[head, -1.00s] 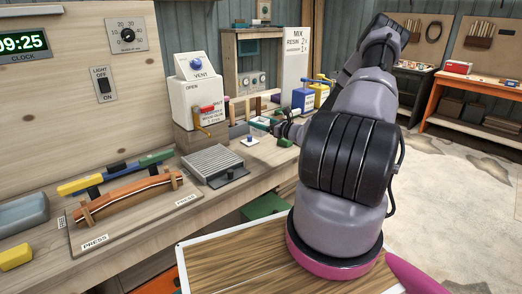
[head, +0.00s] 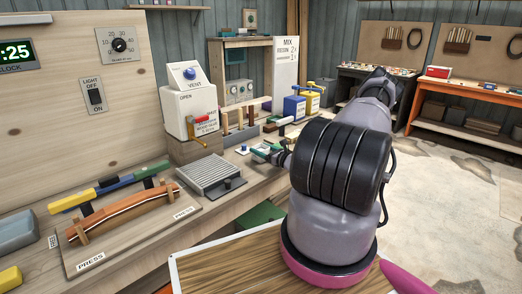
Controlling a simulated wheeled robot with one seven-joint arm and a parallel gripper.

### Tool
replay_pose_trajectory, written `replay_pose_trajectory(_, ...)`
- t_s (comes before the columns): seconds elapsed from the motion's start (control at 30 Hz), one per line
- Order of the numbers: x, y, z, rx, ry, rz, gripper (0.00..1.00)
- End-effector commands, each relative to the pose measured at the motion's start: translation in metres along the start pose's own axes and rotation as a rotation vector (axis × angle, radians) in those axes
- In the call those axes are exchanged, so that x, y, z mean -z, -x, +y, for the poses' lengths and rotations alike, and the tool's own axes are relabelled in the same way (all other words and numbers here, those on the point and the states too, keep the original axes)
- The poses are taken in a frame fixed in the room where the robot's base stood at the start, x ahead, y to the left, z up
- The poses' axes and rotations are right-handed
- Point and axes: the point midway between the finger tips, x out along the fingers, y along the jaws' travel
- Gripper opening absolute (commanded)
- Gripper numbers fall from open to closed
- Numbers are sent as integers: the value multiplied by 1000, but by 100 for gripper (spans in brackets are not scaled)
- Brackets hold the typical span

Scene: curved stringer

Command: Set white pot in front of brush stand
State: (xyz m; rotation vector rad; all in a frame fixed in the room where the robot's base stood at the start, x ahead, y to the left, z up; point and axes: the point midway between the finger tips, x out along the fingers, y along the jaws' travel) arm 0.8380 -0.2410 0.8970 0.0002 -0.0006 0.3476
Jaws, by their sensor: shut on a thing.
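My gripper (head: 275,153) is small in the head view, at the far end of my arm and low over the workbench. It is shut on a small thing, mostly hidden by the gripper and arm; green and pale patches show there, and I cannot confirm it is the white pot. A wooden rack with upright pieces (head: 238,135), possibly the brush stand, stands behind and left of my gripper. A small white piece with a blue top (head: 243,150) sits on the bench just left of the gripper.
A ribbed grey plate (head: 211,175) lies left of the gripper. A white vent box (head: 188,110) with a red lever stands behind it. A press board with a curved orange strip (head: 125,212) fills the near left bench.

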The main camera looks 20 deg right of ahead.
Motion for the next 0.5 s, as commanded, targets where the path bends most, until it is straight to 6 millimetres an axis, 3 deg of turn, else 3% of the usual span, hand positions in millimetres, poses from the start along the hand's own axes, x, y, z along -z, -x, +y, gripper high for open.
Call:
replay_pose_trajectory(0.3, 3, 0, 0, -1, 0, 0, 10)
replay_pose_trajectory(0.33, 3, 0, 0, -1, 1, 0, 87)
replay_pose_trajectory(0.37, 3, 0, 0, -1, 1, 0, 99)
replay_pose_trajectory(0.5, 2, 0, 0, 0, 0, 0, 100)
